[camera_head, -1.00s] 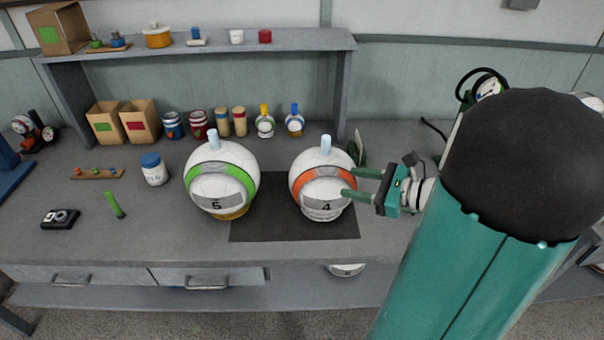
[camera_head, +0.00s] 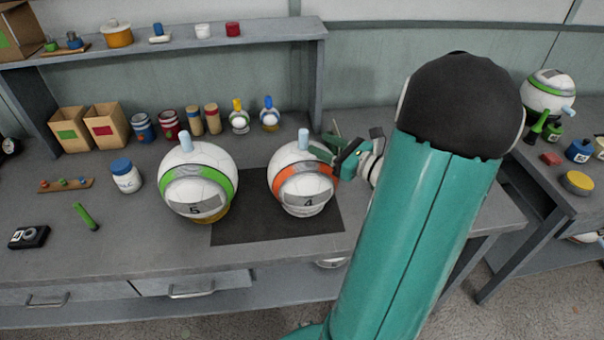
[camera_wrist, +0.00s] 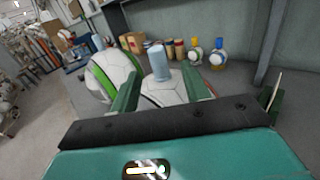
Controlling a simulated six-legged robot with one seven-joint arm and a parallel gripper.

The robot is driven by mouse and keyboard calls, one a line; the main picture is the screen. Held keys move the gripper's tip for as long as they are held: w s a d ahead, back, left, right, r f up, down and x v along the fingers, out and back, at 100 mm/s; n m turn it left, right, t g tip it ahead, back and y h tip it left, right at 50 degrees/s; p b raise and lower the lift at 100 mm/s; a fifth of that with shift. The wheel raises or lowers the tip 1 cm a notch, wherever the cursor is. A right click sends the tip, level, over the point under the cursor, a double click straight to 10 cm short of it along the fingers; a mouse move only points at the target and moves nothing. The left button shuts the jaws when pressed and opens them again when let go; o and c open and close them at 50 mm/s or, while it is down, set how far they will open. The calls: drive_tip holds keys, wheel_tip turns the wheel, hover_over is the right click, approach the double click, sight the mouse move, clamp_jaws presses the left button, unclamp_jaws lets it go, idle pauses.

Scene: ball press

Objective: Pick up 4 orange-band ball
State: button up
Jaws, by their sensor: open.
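The orange-band ball (camera_head: 290,184) is white, carries a label with the number 4, and has a light blue peg (camera_head: 303,140) on top. It stands on the dark mat (camera_head: 240,225). My gripper (camera_head: 322,148) is open at the ball's upper right, with its fingers pointing at the peg. In the wrist view the two green fingers (camera_wrist: 160,85) are spread, and the peg (camera_wrist: 158,62) stands between them in the picture. The ball's white top (camera_wrist: 163,92) shows below the peg. I cannot tell whether a finger touches the ball.
A green-band ball marked 5 (camera_head: 198,180) stands close on the left. Small bottles (camera_head: 270,114), cans and open boxes (camera_head: 108,128) line the back below a shelf (camera_head: 180,38). A white jar (camera_head: 126,176) stands on the left. Another table (camera_head: 545,190) is at the right.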

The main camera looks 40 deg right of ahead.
sight(307, 137)
drive_tip(key=w, duration=0.2)
drive_tip(key=w+a, duration=0.1)
drive_tip(key=w, duration=0.3)
drive_tip(key=shift+w+a+r, duration=0.1)
drive_tip(key=shift+w+a, duration=0.15)
clamp_jaws()
